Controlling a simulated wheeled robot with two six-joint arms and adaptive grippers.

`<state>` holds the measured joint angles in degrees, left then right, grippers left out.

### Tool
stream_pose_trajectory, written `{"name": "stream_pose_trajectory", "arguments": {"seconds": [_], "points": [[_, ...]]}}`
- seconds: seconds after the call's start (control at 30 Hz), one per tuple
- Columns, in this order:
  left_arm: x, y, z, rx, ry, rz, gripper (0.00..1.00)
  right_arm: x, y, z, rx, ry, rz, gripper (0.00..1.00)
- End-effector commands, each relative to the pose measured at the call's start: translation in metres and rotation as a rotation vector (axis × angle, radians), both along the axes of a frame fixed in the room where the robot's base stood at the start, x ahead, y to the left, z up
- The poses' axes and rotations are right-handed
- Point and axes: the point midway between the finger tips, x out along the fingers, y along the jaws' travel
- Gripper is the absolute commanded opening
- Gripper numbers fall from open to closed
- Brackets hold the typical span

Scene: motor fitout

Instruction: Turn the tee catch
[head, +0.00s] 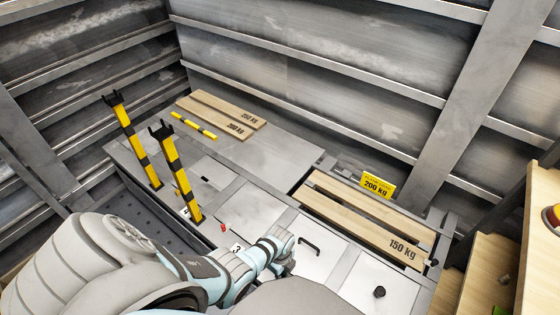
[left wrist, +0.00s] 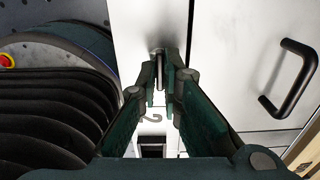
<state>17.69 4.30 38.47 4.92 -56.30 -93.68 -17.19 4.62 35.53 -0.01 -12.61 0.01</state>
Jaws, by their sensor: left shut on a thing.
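The tee catch (left wrist: 159,70) shows in the left wrist view as a small upright metal bar at a pale panel (left wrist: 222,60). My left gripper (left wrist: 163,76) is shut on it, with one dark finger on each side. The fingers hide part of the catch. In the head view my left arm reaches in from the lower left to the pale panels. The catch is hidden there behind my wrist, and the fingertips cannot be made out. My right gripper is in neither view.
A black bar handle (head: 309,245) stands right of my left wrist; it also shows in the left wrist view (left wrist: 290,82). A black knob (head: 379,292) is farther right. Two yellow-black posts (head: 178,172) rise left. Planks (head: 362,212) lie behind, beside a yellow sign (head: 378,186).

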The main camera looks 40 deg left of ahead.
Motion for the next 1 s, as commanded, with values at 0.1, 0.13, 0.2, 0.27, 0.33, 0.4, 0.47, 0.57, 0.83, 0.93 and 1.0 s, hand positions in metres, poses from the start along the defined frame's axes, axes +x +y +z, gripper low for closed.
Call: {"name": "stream_pose_trajectory", "arguments": {"seconds": [0.1,0.13,0.2,0.27,0.33,0.4,0.47,0.57,0.83,0.93,1.0], "points": [[-0.001,-0.001,0.0,-0.002,0.001,-0.002,0.0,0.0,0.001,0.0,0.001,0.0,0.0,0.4],[-0.001,-0.001,0.0,-0.002,0.001,-0.002,0.0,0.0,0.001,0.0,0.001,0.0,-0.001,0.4],[-0.001,-0.001,0.0,-0.002,0.001,-0.002,0.0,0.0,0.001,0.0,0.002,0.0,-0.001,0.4],[-0.001,-0.001,0.0,-0.002,0.001,-0.002,0.0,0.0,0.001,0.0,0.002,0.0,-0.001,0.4],[-0.001,-0.001,0.0,-0.001,0.001,-0.001,0.15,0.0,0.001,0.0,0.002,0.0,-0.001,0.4],[0.0,-0.001,0.0,-0.001,0.001,-0.001,0.26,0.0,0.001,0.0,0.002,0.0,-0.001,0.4],[0.0,-0.001,0.0,-0.001,0.001,-0.001,0.27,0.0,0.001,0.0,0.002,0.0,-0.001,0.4],[0.0,0.0,0.0,-0.001,0.001,0.0,0.27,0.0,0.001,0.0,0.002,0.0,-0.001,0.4],[0.001,0.0,0.006,0.0,-0.003,0.0,0.27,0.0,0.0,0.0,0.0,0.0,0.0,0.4],[0.001,0.0,0.019,0.0,-0.003,0.0,0.27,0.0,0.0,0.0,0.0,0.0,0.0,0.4],[0.0,0.0,0.032,0.0,-0.005,-0.001,0.27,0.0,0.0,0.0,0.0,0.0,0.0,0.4]]}}
